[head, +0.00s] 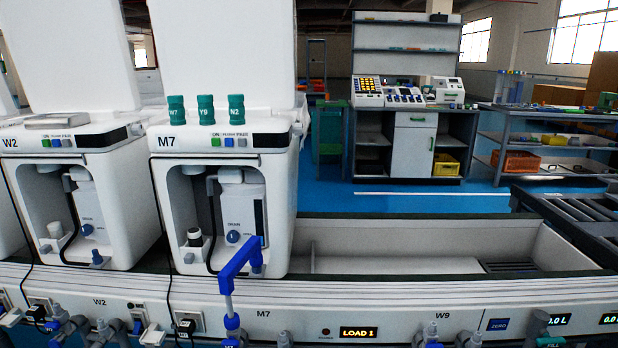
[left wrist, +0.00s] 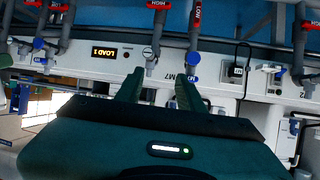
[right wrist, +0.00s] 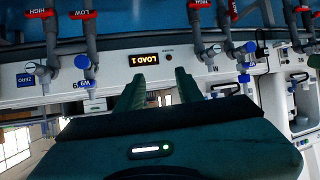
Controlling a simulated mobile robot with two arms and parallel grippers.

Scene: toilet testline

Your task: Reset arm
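My left gripper (left wrist: 158,77) shows only in the left wrist view. Its two dark green fingers stand apart with nothing between them, facing the white front panel of the test line near the M7 mark. My right gripper (right wrist: 159,76) shows only in the right wrist view. Its fingers are also apart and empty, facing the panel beside the lit LOAD 1 display (right wrist: 144,59). Neither gripper shows in the head view. A blue angled pipe (head: 234,262) stands in front of the M7 unit (head: 222,190) in the head view.
The W2 unit (head: 68,195) stands left of M7. Green caps (head: 206,110) stand on top of M7. An empty trough (head: 420,262) runs to the right. Pipes with red HIGH and LOW handles (right wrist: 196,4) and blue-handled valves (head: 60,326) line the panel. A workbench (head: 408,140) stands behind.

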